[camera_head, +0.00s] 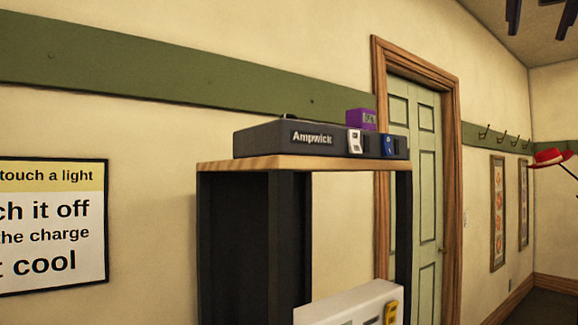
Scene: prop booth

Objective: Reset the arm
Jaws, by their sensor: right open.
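My right gripper (538,32) shows at the top right corner, cut off by the picture's edge. Its two dark fingers hang down apart, with only wall and ceiling behind them, and nothing shows between them. It is high up, away from the shelf. My left gripper and arm are not in view.
A dark shelf unit with a wooden top (262,162) carries a black Ampwick charger (270,138) with white, blue and purple batteries. A white charger (345,305) with a yellow battery sits lower. A door, a wall sign (50,225) and a red hat (552,157) also show.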

